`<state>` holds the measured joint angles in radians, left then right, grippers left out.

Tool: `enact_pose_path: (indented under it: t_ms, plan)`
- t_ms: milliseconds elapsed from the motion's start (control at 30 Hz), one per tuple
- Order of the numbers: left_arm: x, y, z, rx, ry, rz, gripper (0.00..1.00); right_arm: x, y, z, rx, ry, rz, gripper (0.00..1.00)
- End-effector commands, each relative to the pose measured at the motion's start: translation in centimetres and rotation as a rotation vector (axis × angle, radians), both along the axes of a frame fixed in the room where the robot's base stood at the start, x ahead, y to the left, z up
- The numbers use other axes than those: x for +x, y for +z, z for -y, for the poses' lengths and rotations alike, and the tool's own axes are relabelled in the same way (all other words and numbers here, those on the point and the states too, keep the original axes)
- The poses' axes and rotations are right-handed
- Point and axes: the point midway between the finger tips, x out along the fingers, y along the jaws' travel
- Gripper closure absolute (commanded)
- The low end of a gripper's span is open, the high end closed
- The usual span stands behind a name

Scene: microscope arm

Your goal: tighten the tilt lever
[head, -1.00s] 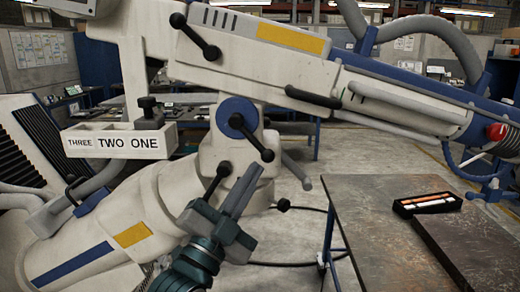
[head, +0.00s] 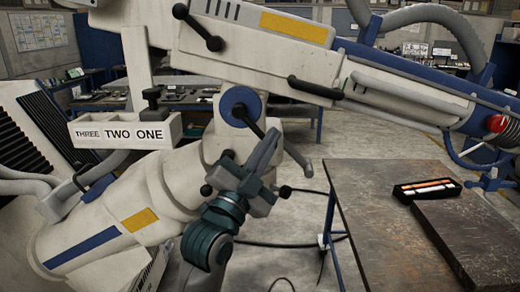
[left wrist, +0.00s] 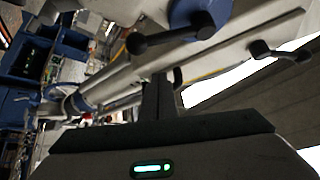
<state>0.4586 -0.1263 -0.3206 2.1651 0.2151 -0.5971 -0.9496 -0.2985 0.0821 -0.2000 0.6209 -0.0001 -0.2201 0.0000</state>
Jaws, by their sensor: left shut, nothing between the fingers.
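The microscope arm (head: 168,180) is a white jointed stand with several black ball-ended levers. None is labelled as the tilt lever. One lever (head: 247,120) sits on the blue round joint cap (head: 232,98); its lower end is hidden behind my fingers in the head view. In the left wrist view a black lever (left wrist: 170,38) crosses below the blue cap (left wrist: 196,12). My left gripper (head: 271,136) is shut and empty, its fingers pointing up and overlapping that lever's end in the head view. It also shows in the left wrist view (left wrist: 158,80). I cannot tell whether they touch.
More levers stand close by: one lower left (head: 216,172), one at the right (head: 284,191) and one on the upper arm (head: 198,28). A white tray (head: 126,130) marked THREE TWO ONE hangs at the left. A metal table (head: 365,215) with a black box (head: 426,188) stands right.

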Motion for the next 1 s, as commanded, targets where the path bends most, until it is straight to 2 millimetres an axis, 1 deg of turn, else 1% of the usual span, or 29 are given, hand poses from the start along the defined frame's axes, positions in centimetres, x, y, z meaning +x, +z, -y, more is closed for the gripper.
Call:
enact_pose_path:
  t_ms: [33, 167, 200, 300, 500, 1000]
  plan:
    - [0.8, 0.9, 0.4, -0.002, -0.001, -0.002, 1.00, 0.0, 0.8, 0.0, 0.000, 0.000, 0.000, 0.54]
    - [2.5, 1.9, 1.4, -0.002, -0.002, -0.002, 1.00, -0.1, 1.8, 0.0, 0.000, 0.000, -0.001, 0.54]
    - [2.7, 0.8, 0.7, 0.003, 0.002, -0.005, 1.00, -0.1, 1.9, -0.1, 0.001, 0.000, -0.001, 0.54]
    - [3.0, -0.2, -0.2, 0.002, 0.001, -0.005, 1.00, -0.2, 2.4, -0.1, 0.001, 0.000, -0.002, 0.54]
    - [3.4, -1.3, -1.2, 0.001, 0.000, -0.001, 1.00, -0.2, 2.9, -0.2, 0.002, -0.001, -0.002, 0.54]
    - [3.7, -1.6, -1.3, 0.006, -0.001, 0.001, 1.00, -0.2, 2.8, -0.4, 0.005, -0.002, -0.003, 0.54]
